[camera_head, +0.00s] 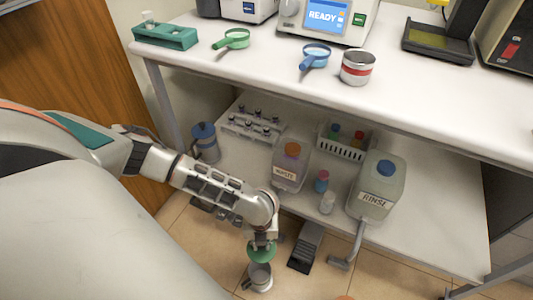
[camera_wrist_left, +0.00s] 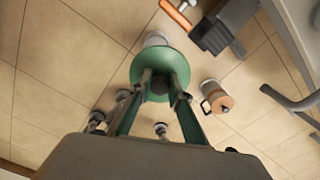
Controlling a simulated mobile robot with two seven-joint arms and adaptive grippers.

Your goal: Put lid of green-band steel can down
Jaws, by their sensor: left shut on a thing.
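My left gripper (camera_head: 262,242) is shut on a round green lid (camera_head: 261,254), low in front of the lower shelf. In the left wrist view the lid (camera_wrist_left: 160,62) sits between the fingertips of the gripper (camera_wrist_left: 160,84), gripped by its dark knob. A grey-white can-like thing (camera_head: 260,278) shows just under the lid, with a pale part (camera_wrist_left: 156,38) showing past the lid's edge. I cannot make out a green band on it, nor whether the lid touches it. My right gripper is not in view.
A black pedal (camera_head: 305,248) is on the floor to the right. An orange-topped container with a handle (camera_wrist_left: 216,98) shows in the wrist view. The shelf holds the WASTE jug (camera_head: 290,166) and RINSE jug (camera_head: 376,186). A red-band steel can (camera_head: 357,68) stands on the bench.

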